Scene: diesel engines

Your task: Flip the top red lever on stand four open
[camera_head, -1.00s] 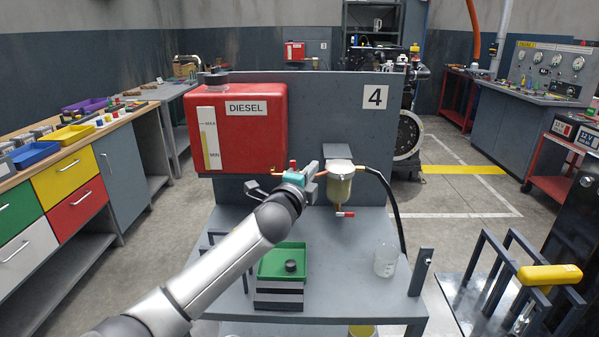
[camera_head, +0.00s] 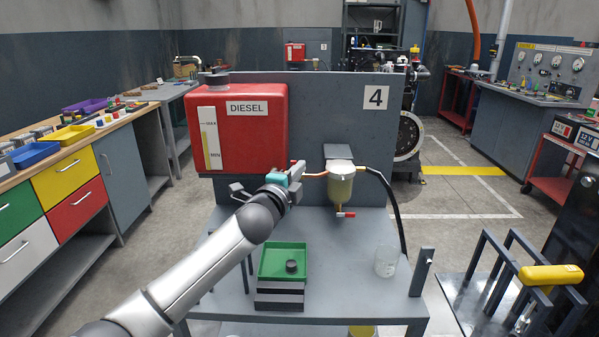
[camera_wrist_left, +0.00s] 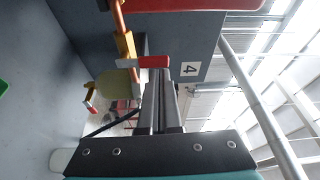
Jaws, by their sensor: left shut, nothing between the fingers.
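Stand four (camera_head: 330,110) carries a red diesel tank (camera_head: 250,140) and a filter bowl (camera_head: 340,185), joined by a copper pipe (camera_head: 314,174). In the left wrist view, the top red lever (camera_wrist_left: 154,62) sits on a brass valve (camera_wrist_left: 124,46) and stands crosswise to the pipe. In the head view my gripper mostly hides this lever. My left gripper (camera_head: 298,168) is shut and empty. In the left wrist view its fingertips (camera_wrist_left: 160,84) are right by the lever's red end; I cannot tell whether they touch. A lower red lever (camera_head: 345,214) hangs under the bowl.
A green tray (camera_head: 270,262) with a dark round piece and a clear beaker (camera_head: 386,260) stand on the stand's shelf. A black hose (camera_head: 392,205) curves down right of the bowl. A yellow-handled piece (camera_head: 550,275) is at the right.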

